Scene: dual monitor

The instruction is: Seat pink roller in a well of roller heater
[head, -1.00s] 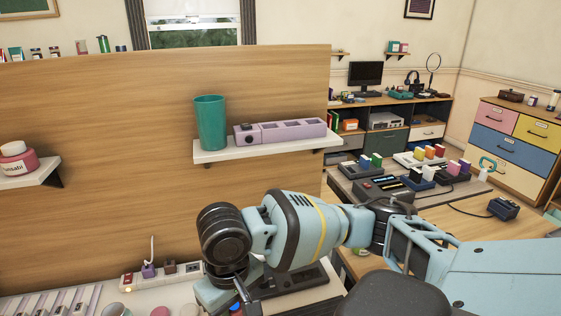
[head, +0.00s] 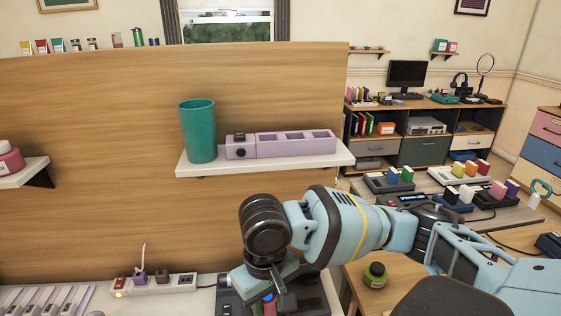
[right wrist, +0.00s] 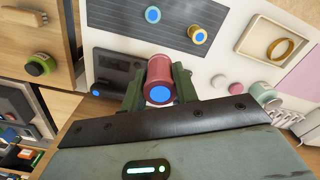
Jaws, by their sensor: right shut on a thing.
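My right gripper (right wrist: 158,88) is shut on the pink roller (right wrist: 159,72), which looks dull red-pink with a blue end facing the wrist camera. A dark grey unit (right wrist: 114,66) with recesses, which looks like the roller heater, lies just left of the held roller in the right wrist view. The roller's far end is hidden, so I cannot tell whether it touches the unit. In the head view the dark unit (head: 310,291) is partly covered by my right wrist, and the gripper's fingers are mostly hidden there. My left gripper is not in view.
A grey ridged mat (right wrist: 115,14) holds a blue-ended roller (right wrist: 153,14) and a yellow roller (right wrist: 197,34). A wooden tray (right wrist: 268,37) lies to the right. Above, a shelf (head: 190,170) bears a teal cup (head: 198,132). A power strip (head: 170,285) lies left.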

